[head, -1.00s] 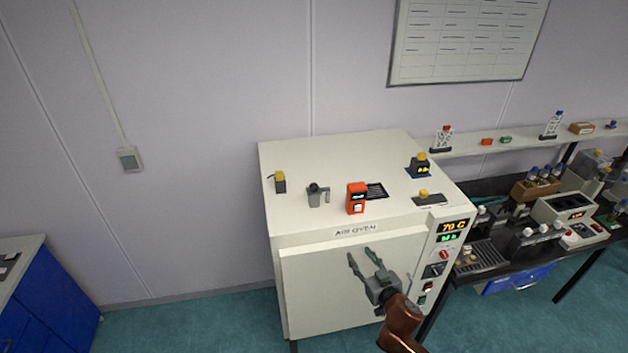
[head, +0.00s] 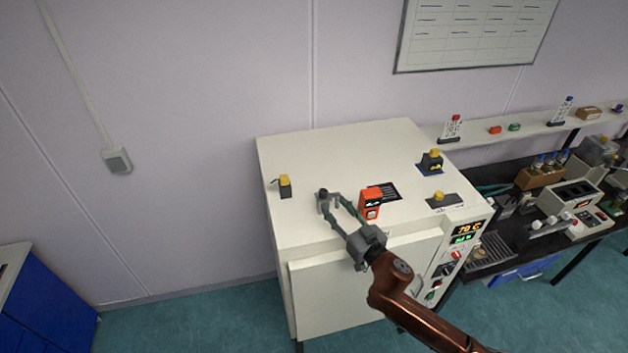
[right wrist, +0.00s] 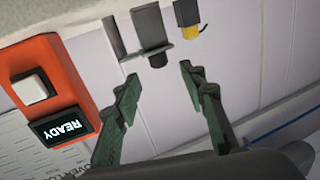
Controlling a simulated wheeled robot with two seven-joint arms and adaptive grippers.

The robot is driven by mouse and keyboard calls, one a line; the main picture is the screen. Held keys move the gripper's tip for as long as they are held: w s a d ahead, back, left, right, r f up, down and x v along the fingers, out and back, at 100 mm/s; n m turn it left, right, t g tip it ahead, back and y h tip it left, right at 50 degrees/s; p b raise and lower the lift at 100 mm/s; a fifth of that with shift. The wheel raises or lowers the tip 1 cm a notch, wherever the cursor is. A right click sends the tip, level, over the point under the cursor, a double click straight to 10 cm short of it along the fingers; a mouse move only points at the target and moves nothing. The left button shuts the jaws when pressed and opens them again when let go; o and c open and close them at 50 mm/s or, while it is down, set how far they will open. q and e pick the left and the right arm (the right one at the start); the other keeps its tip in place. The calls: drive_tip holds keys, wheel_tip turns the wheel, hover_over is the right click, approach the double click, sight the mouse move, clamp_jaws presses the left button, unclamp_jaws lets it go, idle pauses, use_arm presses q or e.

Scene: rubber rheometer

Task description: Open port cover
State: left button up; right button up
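The port cover appears to be the small grey fitting with a dark knob (head: 323,196) on top of the white oven (head: 340,150). It also shows in the right wrist view (right wrist: 148,28), just beyond the fingertips. My right gripper (head: 335,206) is over the oven's front top edge, its fingers apart and pointing at the fitting. In the right wrist view, the open green fingers (right wrist: 158,77) have nothing between them. Whether a fingertip touches the fitting cannot be told in the head view. My left gripper is not in view.
An orange device (head: 370,203) stands just right of the right gripper's fingers; its display reads READY in the wrist view (right wrist: 62,126). A yellow-topped black item (head: 285,186) stands to the left. A cluttered dark bench (head: 490,262) is at right.

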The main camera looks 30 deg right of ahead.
sight(326, 194)
drive_tip(key=shift+w, duration=0.5)
drive_tip(key=shift+w+d+r, duration=0.1)
drive_tip(key=shift+w, duration=0.25)
drive_tip(key=w, duration=0.1)
drive_tip(key=w+p, duration=0.1)
drive_tip(key=w, duration=0.1)
drive_tip(key=shift+r+p, duration=0.3)
drive_tip(key=w, duration=0.2)
drive_tip(key=shift+w+f, duration=0.2)
drive_tip(key=shift+w, duration=0.15)
drive_tip(key=shift+w+p, duration=0.3)
drive_tip(key=shift+w, duration=0.1)
drive_tip(key=shift+c, duration=0.8)
drive_tip(key=c, duration=0.6)
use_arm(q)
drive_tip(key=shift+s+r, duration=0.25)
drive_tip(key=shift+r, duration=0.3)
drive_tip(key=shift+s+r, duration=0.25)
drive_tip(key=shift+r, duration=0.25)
use_arm(e)
clamp_jaws()
